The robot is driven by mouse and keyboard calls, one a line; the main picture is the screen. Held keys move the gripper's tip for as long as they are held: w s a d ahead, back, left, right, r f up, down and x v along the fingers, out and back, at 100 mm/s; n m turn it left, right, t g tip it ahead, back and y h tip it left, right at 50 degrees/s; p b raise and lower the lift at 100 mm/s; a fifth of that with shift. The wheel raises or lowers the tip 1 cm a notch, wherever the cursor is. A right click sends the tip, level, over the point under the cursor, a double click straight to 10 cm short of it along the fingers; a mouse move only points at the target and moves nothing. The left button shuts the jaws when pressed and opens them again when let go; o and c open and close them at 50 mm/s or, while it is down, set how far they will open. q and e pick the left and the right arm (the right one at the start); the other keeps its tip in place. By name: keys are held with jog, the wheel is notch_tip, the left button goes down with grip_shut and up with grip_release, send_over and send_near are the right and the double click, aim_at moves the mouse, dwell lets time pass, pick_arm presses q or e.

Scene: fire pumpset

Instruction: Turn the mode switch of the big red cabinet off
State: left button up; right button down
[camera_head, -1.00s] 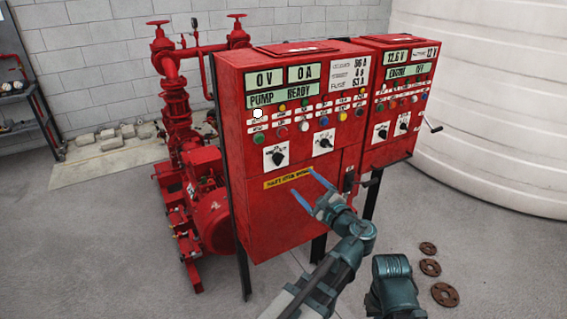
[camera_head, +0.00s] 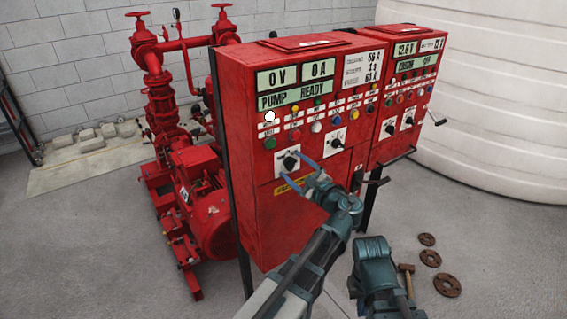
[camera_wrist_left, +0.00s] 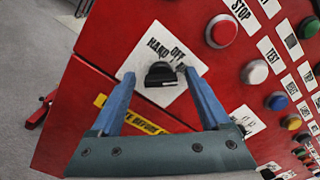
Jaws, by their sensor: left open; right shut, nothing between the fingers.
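The big red cabinet (camera_head: 300,215) stands mid-view with displays, lights, buttons and two black rotary knobs on white plates. Its left knob, the mode switch (camera_head: 290,162), also shows in the left wrist view (camera_wrist_left: 160,73), on a tilted white plate lettered HAND and OFF; the other lettering is partly hidden. My left gripper (camera_head: 291,168) is at this knob. In the left wrist view its blue fingers (camera_wrist_left: 159,76) are open, one on each side of the knob; I cannot tell whether they touch it. The knob's exact pointing is unclear. My right gripper is not in view.
A smaller red cabinet (camera_head: 398,140) with a crank handle adjoins on the right. Red pump piping (camera_head: 160,110) stands at left. A white tank (camera_head: 480,120) is behind at right. Brown flanges (camera_head: 430,258) and a hammer (camera_head: 406,270) lie on the floor. A green button (camera_head: 270,143) sits near the knob.

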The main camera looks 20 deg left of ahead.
pick_arm(q)
grip_shut()
dwell(0.5)
jog(key=n, duration=0.4)
jog(key=shift+n, duration=0.4)
jog(key=shift+f+n, duration=0.1)
jog(key=shift+n, duration=1.9)
